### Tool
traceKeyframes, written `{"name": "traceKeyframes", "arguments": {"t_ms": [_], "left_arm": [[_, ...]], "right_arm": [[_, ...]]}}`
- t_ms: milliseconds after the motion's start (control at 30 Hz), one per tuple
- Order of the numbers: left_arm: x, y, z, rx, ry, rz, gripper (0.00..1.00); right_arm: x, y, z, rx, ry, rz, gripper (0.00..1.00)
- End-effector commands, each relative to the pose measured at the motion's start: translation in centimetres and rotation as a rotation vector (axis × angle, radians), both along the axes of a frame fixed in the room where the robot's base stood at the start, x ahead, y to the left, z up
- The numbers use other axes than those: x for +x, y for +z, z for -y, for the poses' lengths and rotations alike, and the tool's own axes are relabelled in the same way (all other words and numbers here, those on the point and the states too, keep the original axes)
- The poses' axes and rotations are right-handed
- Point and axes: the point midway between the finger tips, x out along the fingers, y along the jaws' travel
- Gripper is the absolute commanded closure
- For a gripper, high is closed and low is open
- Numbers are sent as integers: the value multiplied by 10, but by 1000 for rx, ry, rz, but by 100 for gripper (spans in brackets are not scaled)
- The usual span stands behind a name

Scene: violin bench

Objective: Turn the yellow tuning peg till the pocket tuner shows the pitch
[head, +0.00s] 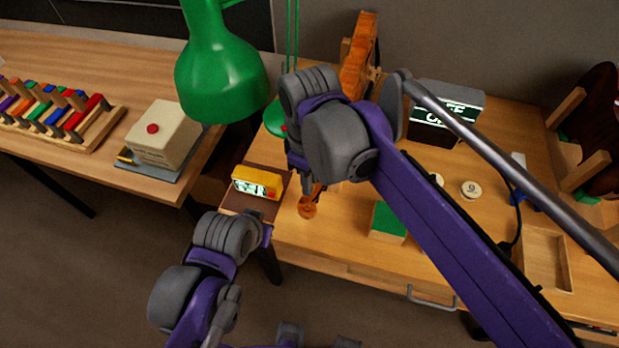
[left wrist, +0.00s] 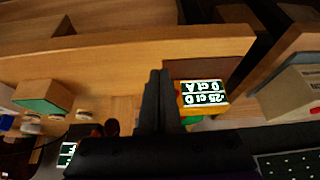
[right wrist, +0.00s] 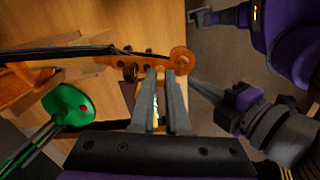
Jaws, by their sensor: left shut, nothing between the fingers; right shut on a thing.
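The violin's scroll (right wrist: 181,60) and pegbox (right wrist: 142,66) show in the right wrist view; the scroll (head: 308,207) also shows in the head view. My right gripper (right wrist: 162,73) is shut at the pegbox, its fingertips on a peg there. The fingers hide that peg, so its yellow colour does not show. The pocket tuner (head: 257,182) is yellow with a lit display and stands left of the scroll. In the left wrist view the tuner (left wrist: 202,97) appears upside down, its two text lines hard to read. My left gripper (left wrist: 158,75) is shut and empty, apart from the tuner.
A green lamp (head: 222,75) hangs over the bench's left side. A green-topped block (head: 388,222), a round disc (head: 471,190), a lit sign box (head: 447,113) and a wooden tray (head: 546,258) are on the bench. A side table (head: 95,55) stands left across a gap.

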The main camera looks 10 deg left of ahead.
Motion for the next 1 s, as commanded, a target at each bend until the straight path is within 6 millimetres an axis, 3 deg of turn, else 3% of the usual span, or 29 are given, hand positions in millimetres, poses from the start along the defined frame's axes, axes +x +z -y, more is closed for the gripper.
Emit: {"name": "traceKeyframes", "arguments": {"t_ms": [500,1000], "left_arm": [[2,6,0,0,0,4,100],[3,7,0,0,0,5,100]], "right_arm": [[0,0,0,2,-368,1,100],[0,0,0,2,-471,1,100]]}}
